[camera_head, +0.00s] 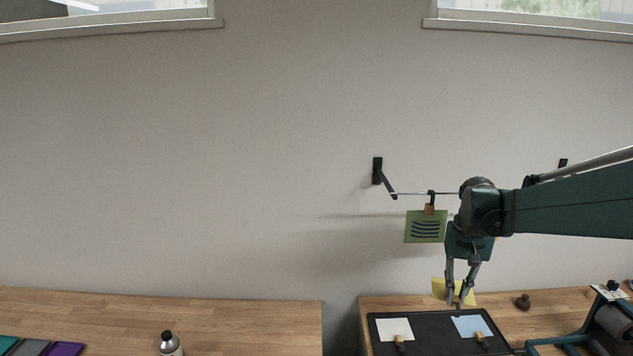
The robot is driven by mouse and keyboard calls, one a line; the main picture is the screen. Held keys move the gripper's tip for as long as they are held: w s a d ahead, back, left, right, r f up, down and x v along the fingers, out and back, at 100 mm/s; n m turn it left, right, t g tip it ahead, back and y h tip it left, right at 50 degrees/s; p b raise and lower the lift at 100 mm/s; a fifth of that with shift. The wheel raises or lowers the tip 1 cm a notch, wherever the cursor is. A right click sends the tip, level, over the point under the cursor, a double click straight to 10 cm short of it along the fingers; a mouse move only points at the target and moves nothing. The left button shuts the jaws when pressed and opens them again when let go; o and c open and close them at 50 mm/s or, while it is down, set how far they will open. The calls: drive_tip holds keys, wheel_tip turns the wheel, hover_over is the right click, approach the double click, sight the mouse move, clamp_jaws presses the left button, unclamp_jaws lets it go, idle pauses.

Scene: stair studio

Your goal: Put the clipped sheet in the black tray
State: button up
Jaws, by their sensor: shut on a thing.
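My gripper (460,298) points down over the back edge of the black tray (438,331). It is shut on a yellow sheet (439,288), which shows on both sides of the fingers; the fingers hide its middle and the exact grip on any clip. In the tray lie a white sheet (392,327) at left and a light blue sheet (471,325) at right, each with a clip at its front edge. A green sheet (425,227) with dark wavy lines hangs from a clip (430,207) on the wall rail.
The thin rail (412,194) on its black wall bracket (378,171) runs behind my arm. A dark knob-like object (522,302) and a roller device (612,322) stand right of the tray. A gap (342,326) separates the two wooden tables; a bottle (170,344) stands on the left one.

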drive_tip(key=s+d+r+m, duration=0.1)
drive_tip(key=d+r, duration=0.3)
drive_tip(key=d, duration=0.8)
drive_tip(key=s+d+r+m+b, duration=0.1)
drive_tip(key=s+d+r, duration=0.3)
drive_tip(key=d, duration=0.8)
drive_tip(key=s+d+r+m+b, duration=0.1)
drive_tip(key=d+r, duration=0.4)
drive_tip(key=d, duration=0.7)
drive_tip(key=shift+s+r+m, duration=0.15)
drive_tip(key=shift+s+m, duration=0.55)
drive_tip(key=shift+s, duration=0.4)
drive_tip(key=w+d+f+n+p, duration=0.1)
drive_tip(key=w+f, duration=0.4)
drive_tip(key=f, duration=0.5)
drive_tip(key=w+d+f+n+p, duration=0.1)
drive_tip(key=w+f+n, duration=0.3)
drive_tip(key=f, duration=0.6)
drive_tip(key=w+d+f+n+p, duration=0.2)
drive_tip(key=w+f, duration=0.6)
drive_tip(key=f, duration=0.2)
drive_tip(key=shift+n, duration=0.4)
drive_tip(key=shift+d, duration=0.1)
drive_tip(key=shift+f, duration=3.05)
